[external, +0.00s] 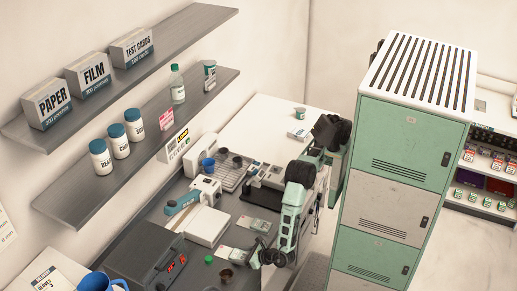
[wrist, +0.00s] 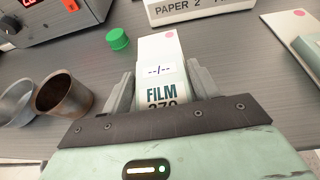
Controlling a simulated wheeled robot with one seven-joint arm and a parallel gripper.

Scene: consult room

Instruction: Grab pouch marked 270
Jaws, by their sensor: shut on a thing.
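The pouch (wrist: 160,55) is a flat white packet with a pink dot, a "--/--" line and the word FILM. The number below is partly hidden by my gripper but reads as 270. In the wrist view my gripper (wrist: 161,80) has a grey finger on each side of the pouch and is shut on it. In the external view my gripper (external: 252,259) is low over the grey desk, with the pouch (external: 233,253) just to its left. I cannot tell whether the pouch is touching the desk.
A green cap (wrist: 118,39) and a brown cup (wrist: 63,92) are left of the pouch. A white box marked PAPER 2 (wrist: 200,10) is beyond it. Another packet (wrist: 285,30) lies to the right. A dark device (external: 150,255) stands at the desk's left; lockers (external: 400,135) stand right.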

